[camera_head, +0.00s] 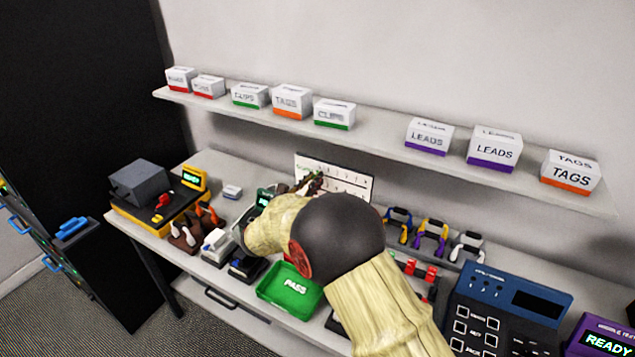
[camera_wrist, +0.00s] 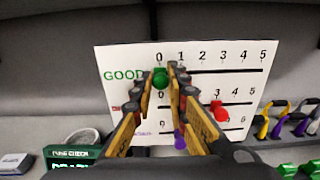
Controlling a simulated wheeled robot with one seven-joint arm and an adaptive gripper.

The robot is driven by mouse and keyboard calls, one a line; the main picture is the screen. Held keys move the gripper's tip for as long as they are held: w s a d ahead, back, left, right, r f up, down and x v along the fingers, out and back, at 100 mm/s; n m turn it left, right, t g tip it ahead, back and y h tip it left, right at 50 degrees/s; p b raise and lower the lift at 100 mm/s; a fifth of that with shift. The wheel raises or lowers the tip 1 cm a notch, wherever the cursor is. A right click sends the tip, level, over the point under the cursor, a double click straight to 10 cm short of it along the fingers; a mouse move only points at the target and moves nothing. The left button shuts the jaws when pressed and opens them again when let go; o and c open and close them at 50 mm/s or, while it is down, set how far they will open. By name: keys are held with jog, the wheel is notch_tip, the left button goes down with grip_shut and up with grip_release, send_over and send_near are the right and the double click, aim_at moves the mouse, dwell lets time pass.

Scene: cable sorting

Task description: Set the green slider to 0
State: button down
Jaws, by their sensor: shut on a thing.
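A white slider board (camera_wrist: 229,56) stands upright against the back of the bench, with numbered rows from 0 to 5. The green slider (camera_wrist: 160,78) is on the top row, labelled GOOD, at the 0 mark. My gripper (camera_wrist: 160,80) is shut on the green slider, with a fingertip on each side of it. The red slider (camera_wrist: 220,111) is on the middle row near 3. The purple slider (camera_wrist: 180,140) is on the bottom row, partly hidden by my fingers. In the head view my arm hides much of the board (camera_head: 357,184).
A green PASS tray (camera_head: 290,291) lies on the bench below my arm. A shelf (camera_head: 385,144) with labelled boxes runs above.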

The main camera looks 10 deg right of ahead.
jog(key=shift+w+a+r, duration=0.1)
jog(key=shift+a, duration=0.05)
jog(key=c, duration=1.9)
grip_release()
jog(key=shift+w+a, duration=0.1)
jog(key=shift+a, duration=0.05)
jog(key=shift+o, duration=0.5)
jog(key=shift+o, duration=0.3)
jog(key=v, duration=1.2)
